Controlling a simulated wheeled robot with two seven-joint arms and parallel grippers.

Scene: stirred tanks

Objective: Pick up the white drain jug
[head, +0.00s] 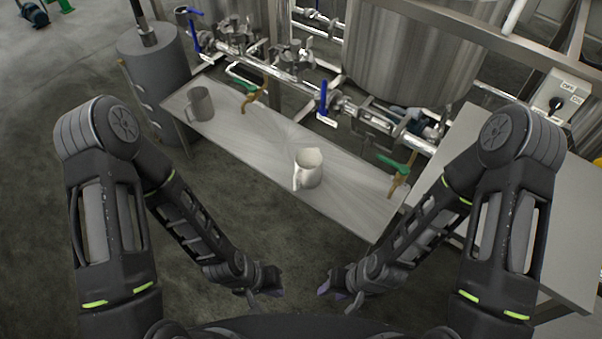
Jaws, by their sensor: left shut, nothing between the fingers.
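The white drain jug (309,170) stands upright on the steel bench (255,143), right of the bench's middle, with its handle toward the lower left. Its rim is open at the top. My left gripper (274,287) is below the jug in the picture, off the near side of the bench, shut and empty. My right gripper (333,289) is beside it on the right, also clear of the bench and apart from the jug. Its fingers are small and dark, and I cannot tell whether they are open.
A grey jug (200,104) stands at the bench's left end. Behind the bench are pipes with blue-handled (323,98) and green-handled valves (393,165), and a large steel tank (420,55).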

